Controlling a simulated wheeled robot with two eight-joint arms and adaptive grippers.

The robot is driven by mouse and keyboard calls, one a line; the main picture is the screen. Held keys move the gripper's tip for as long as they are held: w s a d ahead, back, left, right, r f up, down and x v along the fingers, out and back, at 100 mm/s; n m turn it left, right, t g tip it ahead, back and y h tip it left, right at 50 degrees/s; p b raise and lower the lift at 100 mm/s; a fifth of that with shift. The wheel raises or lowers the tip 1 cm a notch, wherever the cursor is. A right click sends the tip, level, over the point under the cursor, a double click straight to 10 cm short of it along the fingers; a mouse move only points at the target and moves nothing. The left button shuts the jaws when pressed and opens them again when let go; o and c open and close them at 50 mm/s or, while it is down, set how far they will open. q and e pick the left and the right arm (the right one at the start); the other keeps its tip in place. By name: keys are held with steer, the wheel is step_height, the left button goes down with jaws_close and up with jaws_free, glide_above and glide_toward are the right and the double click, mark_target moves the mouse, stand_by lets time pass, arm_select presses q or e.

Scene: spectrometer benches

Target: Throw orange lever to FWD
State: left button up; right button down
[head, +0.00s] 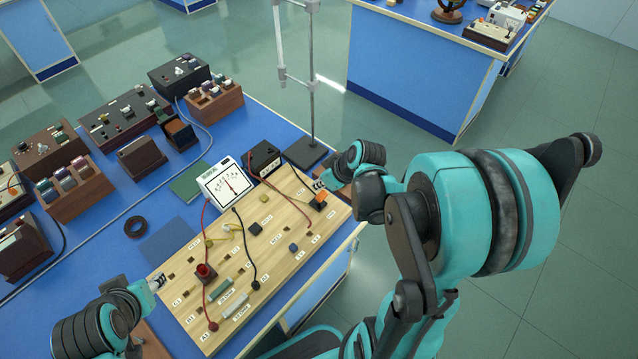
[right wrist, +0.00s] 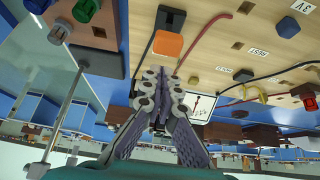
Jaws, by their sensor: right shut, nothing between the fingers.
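The orange lever (head: 320,199) sits near the far right corner of the wooden board (head: 290,236). In the right wrist view its orange block (right wrist: 168,44) is next to a dark part. My right gripper (head: 318,185) is right beside the lever in the head view. In the right wrist view its fingers (right wrist: 160,73) are together and empty, just short of the orange block; I cannot tell whether they touch it. No FWD mark is readable. My left gripper (head: 158,284) is over the board's left side, away from the lever; its jaws are too small to judge.
A white dial meter (head: 227,186) and a black box (head: 262,158) stand along the board's back edge. Red and black wires cross the board. A metal stand (head: 310,100) rises behind it. Wooden boxes with knobs crowd the blue bench at left.

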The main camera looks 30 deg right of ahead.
step_height(320, 180, up, 9)
steer(key=p, duration=0.4)
glide_above(324, 196)
steer(key=shift+r, duration=0.1)
stand_by(0.4)
stand_by(0.3)
